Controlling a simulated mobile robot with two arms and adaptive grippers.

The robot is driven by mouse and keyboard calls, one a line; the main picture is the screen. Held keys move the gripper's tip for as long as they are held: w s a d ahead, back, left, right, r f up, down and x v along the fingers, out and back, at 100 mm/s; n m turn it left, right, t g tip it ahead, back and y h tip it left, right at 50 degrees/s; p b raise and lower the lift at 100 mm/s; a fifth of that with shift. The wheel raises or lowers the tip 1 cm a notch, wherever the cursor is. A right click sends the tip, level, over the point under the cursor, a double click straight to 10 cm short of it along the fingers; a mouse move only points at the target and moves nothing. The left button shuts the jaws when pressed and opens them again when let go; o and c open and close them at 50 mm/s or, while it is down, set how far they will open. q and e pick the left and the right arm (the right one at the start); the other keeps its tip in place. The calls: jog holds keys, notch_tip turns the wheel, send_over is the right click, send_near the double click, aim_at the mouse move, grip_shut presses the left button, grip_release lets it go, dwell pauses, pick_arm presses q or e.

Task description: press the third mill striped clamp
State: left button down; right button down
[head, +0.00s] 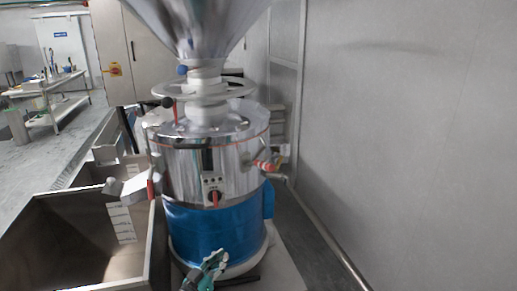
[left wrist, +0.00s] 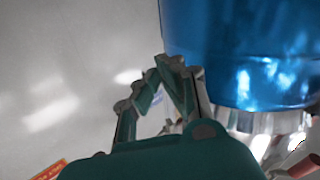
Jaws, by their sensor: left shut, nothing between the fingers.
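The mill (head: 215,165) is a polished steel drum on a blue base, with a steel hopper above. A red and pale striped clamp-like piece (head: 265,166) sticks out from the drum's right side. My left gripper (head: 212,265) is low in front of the blue base, below the clamp piece and to its left. Its teal fingers are shut and empty. In the left wrist view the shut fingers (left wrist: 175,70) are beside the blue base (left wrist: 240,50); I cannot tell whether they touch it. A reddish rod end (left wrist: 304,166) shows at the lower right corner. My right gripper is not in view.
A steel bin (head: 60,240) stands close to the mill's left. A bare grey wall (head: 400,140) runs along the right, with a low rail (head: 330,245) at its foot. A bench (head: 50,105) stands far left.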

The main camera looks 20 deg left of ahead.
pick_arm(q)
jog(key=d+r+m+t+h+p, duration=0.1)
jog(key=d+r+t+h+p, duration=0.1)
jog(key=r, duration=1.3)
jog(key=d+r+m+t+h+p, duration=0.1)
jog(key=r+h, duration=0.4)
jog(key=r, duration=1)
jog(key=shift+s+d+r+m+t+h+p, duration=0.2)
jog(key=shift+d+m+t+h+p, duration=0.1)
jog(key=shift+d+m+t+p, duration=0.25)
jog(key=shift+d, duration=0.1)
